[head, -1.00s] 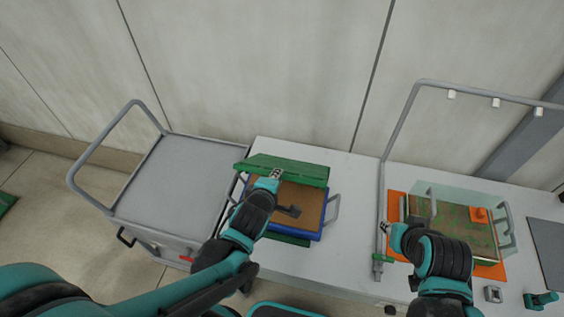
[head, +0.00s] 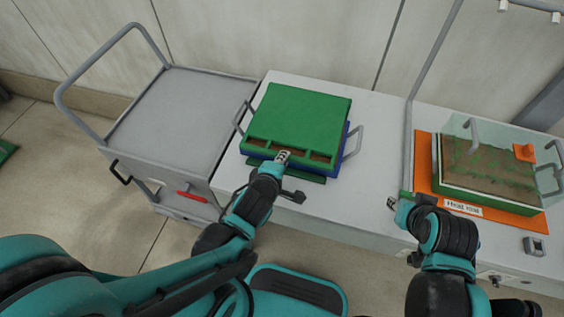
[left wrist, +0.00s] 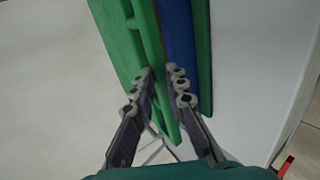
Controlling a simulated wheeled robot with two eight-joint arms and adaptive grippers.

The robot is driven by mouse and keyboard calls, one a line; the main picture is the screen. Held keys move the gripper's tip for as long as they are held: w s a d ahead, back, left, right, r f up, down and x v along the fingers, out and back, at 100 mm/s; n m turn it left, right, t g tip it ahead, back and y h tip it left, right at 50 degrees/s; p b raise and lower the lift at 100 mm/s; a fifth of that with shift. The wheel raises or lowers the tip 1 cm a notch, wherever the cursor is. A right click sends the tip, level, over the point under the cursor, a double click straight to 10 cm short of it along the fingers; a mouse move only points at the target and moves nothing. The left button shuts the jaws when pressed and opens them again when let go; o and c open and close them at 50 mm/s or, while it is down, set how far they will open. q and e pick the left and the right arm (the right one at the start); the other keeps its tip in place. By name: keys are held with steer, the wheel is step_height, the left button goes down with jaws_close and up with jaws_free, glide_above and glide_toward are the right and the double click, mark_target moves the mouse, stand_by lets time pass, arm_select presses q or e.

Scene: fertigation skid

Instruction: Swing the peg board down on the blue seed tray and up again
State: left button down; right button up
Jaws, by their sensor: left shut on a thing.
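The green peg board (head: 300,113) is swung down over the blue seed tray (head: 345,150) and covers most of it. Brown soil shows through openings along the board's front. I cannot tell whether the board fully touches the tray. My left gripper (head: 283,157) is shut on the board's front edge. In the left wrist view the gripper (left wrist: 158,95) has the green board's edge (left wrist: 158,75) between its fingers, with the blue tray (left wrist: 180,40) close alongside. My right gripper (head: 393,204) is beside the grey post, and its fingers are too small to read.
A grey cart (head: 180,115) with a tall handle stands left of the white table (head: 375,180). To the right, a soil tray under a clear cover (head: 490,170) sits on an orange mat (head: 424,165). A grey post (head: 409,140) rises beside it. Grey handles flank the blue tray.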

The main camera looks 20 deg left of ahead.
arm_select(q)
steer(key=shift+s+f, duration=0.25)
steer(key=shift+f, duration=0.25)
steer(key=shift+s+f, duration=0.25)
steer(key=shift+f, duration=0.2)
steer(key=shift+w+f+b, duration=0.2)
steer(key=shift+f+b, duration=0.2)
steer(key=c, duration=1.5)
jaws_free()
steer(key=shift+c, duration=0.2)
steer(key=shift+w+d, duration=0.1)
steer(key=shift+r, duration=0.15)
